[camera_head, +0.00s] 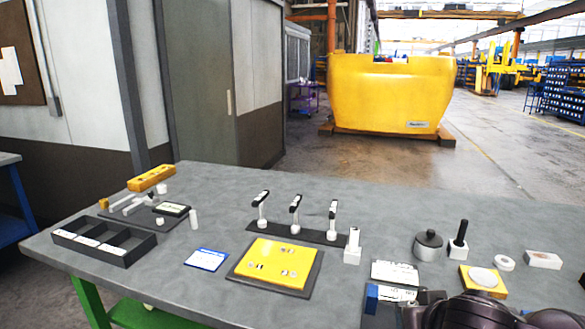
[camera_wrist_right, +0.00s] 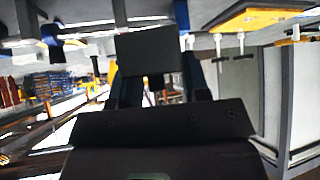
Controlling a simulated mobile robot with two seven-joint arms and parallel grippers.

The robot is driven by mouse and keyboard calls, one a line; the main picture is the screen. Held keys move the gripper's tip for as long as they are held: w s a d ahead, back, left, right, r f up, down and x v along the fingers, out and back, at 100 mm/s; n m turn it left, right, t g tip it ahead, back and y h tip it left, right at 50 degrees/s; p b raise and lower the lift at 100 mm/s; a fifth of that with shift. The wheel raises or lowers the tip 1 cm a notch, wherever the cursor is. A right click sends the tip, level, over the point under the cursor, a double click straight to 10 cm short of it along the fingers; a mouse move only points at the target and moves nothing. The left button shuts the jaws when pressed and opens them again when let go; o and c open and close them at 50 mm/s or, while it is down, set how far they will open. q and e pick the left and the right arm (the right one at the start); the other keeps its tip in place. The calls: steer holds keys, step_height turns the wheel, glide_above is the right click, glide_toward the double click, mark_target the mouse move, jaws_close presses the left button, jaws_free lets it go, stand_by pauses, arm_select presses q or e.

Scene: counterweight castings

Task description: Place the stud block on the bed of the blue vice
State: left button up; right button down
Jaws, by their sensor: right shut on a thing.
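In the right wrist view, my right gripper (camera_wrist_right: 158,88) is shut on a dark, flat-faced block, apparently the stud block (camera_wrist_right: 146,53). No stud can be made out on it. In the head view, the dark right wrist fills the bottom right corner and hides the block. My left gripper is in neither view.
A yellow plate (camera_head: 272,263) lies left of the vice, with a rack of upright clamps (camera_head: 296,233) behind. A pale block with a post (camera_head: 352,247), a lidded pot (camera_head: 428,244) and a black-handled tool (camera_head: 459,240) stand nearby. A divided black tray (camera_head: 104,240) is far left.

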steer(key=shift+s, duration=0.35)
steer(key=shift+s+r+n+y, duration=0.1)
steer(key=shift+r+n+y, duration=0.2)
steer(key=shift+n, duration=0.1)
steer(key=shift+w+d+r+n+y, duration=0.15)
steer(key=shift+w+r, duration=0.1)
steer(key=shift+w, duration=0.35)
steer(key=shift+w+a+r+n+y, duration=0.1)
steer(key=shift+w+r+n+y, duration=0.1)
steer(key=shift+w, duration=0.65)
steer(key=shift+w+a+f, duration=0.1)
steer(key=shift+a+f, duration=0.1)
steer(key=shift+f, duration=0.35)
step_height(320, 180, down, 6)
steer(key=s+m+h, duration=0.1)
steer(key=s, duration=0.1)
steer(key=shift+s, duration=0.4)
steer(key=shift+d+m, duration=0.1)
steer(key=shift+m, duration=0.15)
